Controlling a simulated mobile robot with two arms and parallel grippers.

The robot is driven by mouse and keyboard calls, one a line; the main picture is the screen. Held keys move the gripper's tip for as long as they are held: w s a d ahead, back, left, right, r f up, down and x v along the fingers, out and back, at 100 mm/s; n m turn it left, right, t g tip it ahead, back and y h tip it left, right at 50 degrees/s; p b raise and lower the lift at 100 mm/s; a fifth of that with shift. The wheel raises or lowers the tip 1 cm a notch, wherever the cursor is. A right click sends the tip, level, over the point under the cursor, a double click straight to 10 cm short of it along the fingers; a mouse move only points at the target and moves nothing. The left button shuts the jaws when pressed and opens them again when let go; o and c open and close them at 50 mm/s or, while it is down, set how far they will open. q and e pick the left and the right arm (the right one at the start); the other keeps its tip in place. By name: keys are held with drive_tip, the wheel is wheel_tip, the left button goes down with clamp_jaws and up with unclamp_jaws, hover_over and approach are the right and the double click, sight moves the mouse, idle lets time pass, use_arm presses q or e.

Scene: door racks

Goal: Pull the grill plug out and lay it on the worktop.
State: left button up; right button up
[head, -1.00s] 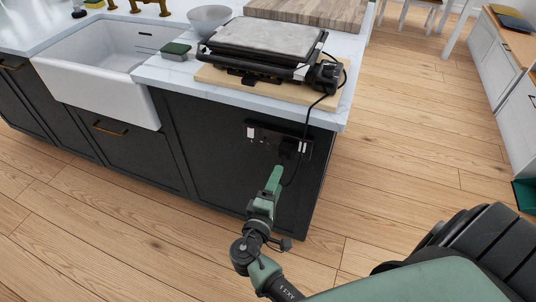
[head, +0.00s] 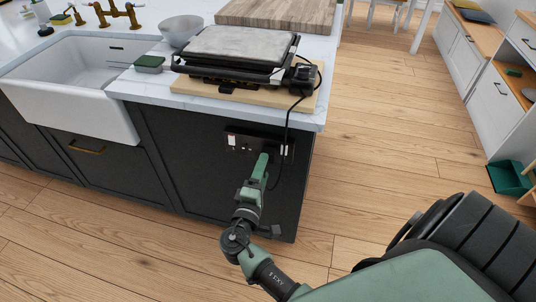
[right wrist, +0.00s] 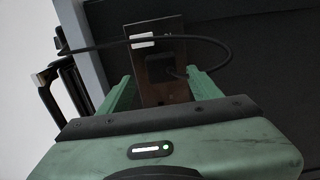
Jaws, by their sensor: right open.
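The black grill plug (right wrist: 160,68) sits in the socket plate (right wrist: 172,97) on the dark end of the island. Its cable loops across the right wrist view. In the head view the socket plate (head: 246,142) shows below the worktop edge, and the plug is hard to make out against it. My right gripper (head: 262,163) is in front of the plate, its fingers pointing at the plug. In the right wrist view the open gripper (right wrist: 162,87) has one green finger on each side of the plug, with gaps to it. The grill (head: 240,55) stands on the worktop (head: 145,88). My left gripper is out of view.
The grill rests on a wooden board (head: 225,92), and its cable (head: 287,125) hangs over the worktop edge. A green sponge (head: 149,63), a bowl (head: 181,28) and a cutting board (head: 280,12) are nearby. The sink (head: 75,85) is at left. Open floor lies right of the island.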

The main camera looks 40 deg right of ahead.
sight(269, 152)
drive_tip(key=shift+b+x, duration=0.6)
drive_tip(key=shift+x, duration=1.8)
drive_tip(key=shift+f+b, duration=0.2)
drive_tip(key=shift+b, duration=0.3)
drive_tip(key=shift+c, duration=0.3)
clamp_jaws()
drive_tip(key=shift+s+a, duration=0.1)
drive_tip(key=shift+a, duration=0.05)
